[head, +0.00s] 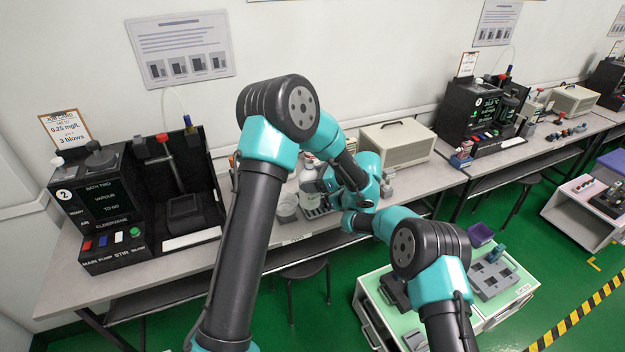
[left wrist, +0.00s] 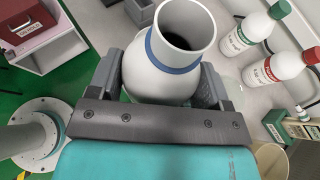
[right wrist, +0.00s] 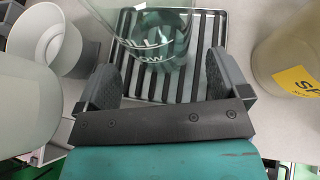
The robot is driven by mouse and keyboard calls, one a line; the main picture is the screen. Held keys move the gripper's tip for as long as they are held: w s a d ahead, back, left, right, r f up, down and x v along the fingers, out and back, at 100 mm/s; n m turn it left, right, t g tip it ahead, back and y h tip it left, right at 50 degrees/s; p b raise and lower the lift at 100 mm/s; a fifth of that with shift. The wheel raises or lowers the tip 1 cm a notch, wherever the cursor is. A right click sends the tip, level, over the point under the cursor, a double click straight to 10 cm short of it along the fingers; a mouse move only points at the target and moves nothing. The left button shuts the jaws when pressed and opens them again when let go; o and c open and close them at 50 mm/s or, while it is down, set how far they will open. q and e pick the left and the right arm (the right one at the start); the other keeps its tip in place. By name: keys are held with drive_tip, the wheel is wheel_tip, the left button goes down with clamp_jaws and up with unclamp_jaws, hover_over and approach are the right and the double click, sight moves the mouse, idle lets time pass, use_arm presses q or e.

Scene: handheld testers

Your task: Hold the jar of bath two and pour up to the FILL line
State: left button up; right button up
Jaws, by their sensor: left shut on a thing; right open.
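My left gripper (left wrist: 160,80) is shut on a pale grey round-bellied vessel (left wrist: 140,75) with a blue band round its neck; its open mouth shows dark inside. A clear glass jar (right wrist: 152,40) with pale lettering, partly unreadable, stands on a slatted metal tray (right wrist: 206,35). My right gripper (right wrist: 163,75) is open, its fingers either side of the jar's near end, not closed on it. In the head view my arms hide most of the jar and both fingertips. The bath two unit (head: 100,205) stands at the left of the bench.
A white funnel-like cup (right wrist: 45,45) and a yellow-labelled container (right wrist: 285,60) flank the tray. Bottles with a green cap (left wrist: 250,35) and a red cap (left wrist: 285,75) stand near the held vessel. A beige box (head: 395,145) sits further right on the bench.

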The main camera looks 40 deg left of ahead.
sight(322, 194)
drive_tip(key=shift+x, duration=2.55)
drive_tip(key=shift+c, duration=0.3)
drive_tip(key=c, duration=0.6)
drive_tip(key=shift+o, duration=0.2)
